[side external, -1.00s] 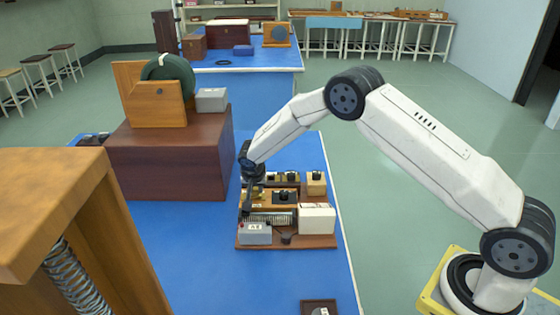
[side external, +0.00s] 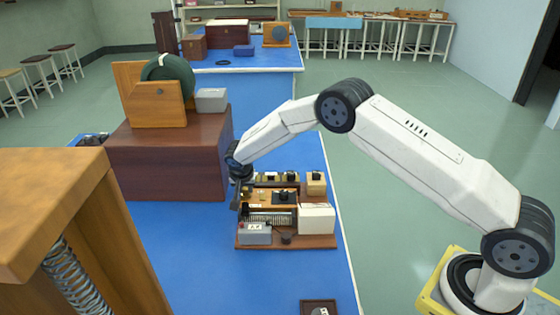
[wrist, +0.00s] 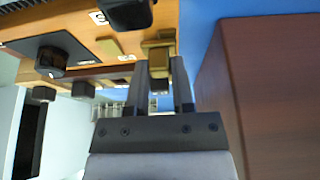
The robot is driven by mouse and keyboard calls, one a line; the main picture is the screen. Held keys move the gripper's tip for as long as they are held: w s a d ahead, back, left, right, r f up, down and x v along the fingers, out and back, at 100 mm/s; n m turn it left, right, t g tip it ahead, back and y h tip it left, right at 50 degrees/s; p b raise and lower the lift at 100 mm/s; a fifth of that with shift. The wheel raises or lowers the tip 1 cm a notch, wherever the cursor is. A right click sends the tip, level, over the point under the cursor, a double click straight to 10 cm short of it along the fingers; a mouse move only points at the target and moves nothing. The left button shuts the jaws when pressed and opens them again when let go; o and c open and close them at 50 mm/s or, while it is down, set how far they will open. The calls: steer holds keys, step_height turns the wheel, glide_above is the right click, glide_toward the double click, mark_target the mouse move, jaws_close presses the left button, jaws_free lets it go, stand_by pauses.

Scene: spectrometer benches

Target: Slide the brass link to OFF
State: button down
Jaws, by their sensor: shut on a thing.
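The brass link (wrist: 158,45) shows in the wrist view at the edge of a wooden panel, between the tips of my gripper (wrist: 163,70). My gripper is shut on it. The fingers hide part of the link. In the side view my gripper (side external: 238,196) is at the left edge of the instrument board (side external: 300,241), pointing down. The link is too small and covered to make out there. I cannot read an OFF mark in either view.
The panel carries black knobs (wrist: 52,60) and a smaller brass piece (wrist: 112,48). A large brown cabinet (side external: 170,160) stands close to the left of my gripper. A white box (side external: 316,218) and a grey box (side external: 254,233) sit on the board.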

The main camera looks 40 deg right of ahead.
steer(key=shift+w+a+r, duration=0.1)
steer(key=shift+w+a, duration=0.1)
steer(key=shift+a, duration=0.05)
steer(key=shift+c, duration=2.4)
jaws_free()
steer(key=shift+s, duration=0.1)
steer(key=v, duration=0.7)
steer(key=shift+r, duration=0.35)
steer(key=shift+s, duration=0.15)
